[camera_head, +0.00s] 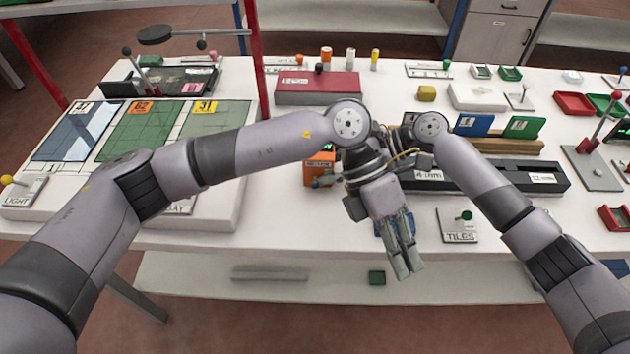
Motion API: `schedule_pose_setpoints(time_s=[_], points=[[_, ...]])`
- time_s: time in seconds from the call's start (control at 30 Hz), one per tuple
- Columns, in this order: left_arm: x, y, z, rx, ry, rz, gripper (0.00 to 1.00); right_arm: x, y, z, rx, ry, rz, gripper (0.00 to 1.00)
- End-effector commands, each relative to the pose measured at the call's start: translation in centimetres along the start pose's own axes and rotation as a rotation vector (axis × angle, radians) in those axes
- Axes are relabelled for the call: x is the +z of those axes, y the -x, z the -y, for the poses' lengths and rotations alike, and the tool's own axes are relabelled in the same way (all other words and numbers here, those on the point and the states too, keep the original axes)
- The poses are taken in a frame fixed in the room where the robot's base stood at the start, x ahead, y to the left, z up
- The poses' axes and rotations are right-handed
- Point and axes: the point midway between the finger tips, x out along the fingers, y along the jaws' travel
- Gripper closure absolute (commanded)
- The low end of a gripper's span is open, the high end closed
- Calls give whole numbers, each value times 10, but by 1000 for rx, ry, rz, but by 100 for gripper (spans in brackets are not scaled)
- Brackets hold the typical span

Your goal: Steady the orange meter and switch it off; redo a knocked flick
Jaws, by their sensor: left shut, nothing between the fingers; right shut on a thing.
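The orange meter (316,173) stands near the front of the white table, left of the middle. A green-lit display shows at its top, partly behind my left arm. Its switch cannot be made out. My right gripper (326,181) reaches in from the right and is shut on the meter at its right side; my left wrist hides much of this hand. My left gripper (408,272) is to the right of the meter, apart from it, fingers shut and empty, pointing down towards the table's front edge.
A blue object (381,226) shows partly behind my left fingers. The TILES plate (457,226) with a green knob is right of them. A long black holder (520,175) lies behind. A red box (318,90) stands farther back. Green and blue panels (140,130) lie left.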

Motion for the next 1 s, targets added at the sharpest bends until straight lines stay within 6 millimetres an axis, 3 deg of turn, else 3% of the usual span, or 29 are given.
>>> schedule_pose_setpoints(time_s=[0.03, 0.2, 0.4, 0.5, 0.7, 1.0], points=[[-4, 20, -20, 111, 3, -23, 100, 1, 0, 0, -1, 1, 2, 74], [-17, 85, -70, 424, 33, -90, 100, 1, 0, 0, 0, 1, 2, 74], [-30, 155, -101, 684, 86, -131, 100, 1, 0, 0, -1, 1, 2, 74], [-34, 178, -107, 762, 107, -141, 100, 1, 0, 0, -1, 1, 2, 74], [-38, 196, -112, 823, 125, -148, 100, 1, 0, 0, -1, 1, 2, 74], [-42, 180, -129, 821, 126, -149, 100, 1, 0, 0, -1, 1, 2, 74]])
